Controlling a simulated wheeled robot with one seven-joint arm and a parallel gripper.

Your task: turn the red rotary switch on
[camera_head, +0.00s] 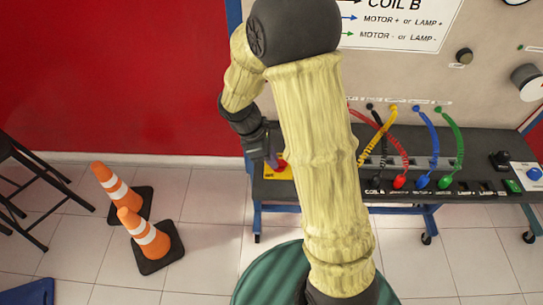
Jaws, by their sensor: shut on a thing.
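The red rotary switch (282,162) shows only as a small red patch beside my gripper. It sits above a yellow plate (279,174) at the left end of the dark bench. My gripper (273,161) reaches down to the switch from the upper left and is shut on it. My pale yellow arm covers much of the middle of the view. The fingertips are small and dark, and most of the switch is hidden, so I cannot tell its turn position.
The bench (440,207) carries red, yellow, blue and green cables (426,137) right of my arm. A black knob (500,160) and blue button (534,173) are at its right. Two traffic cones (143,233) and a black stool (22,185) stand left.

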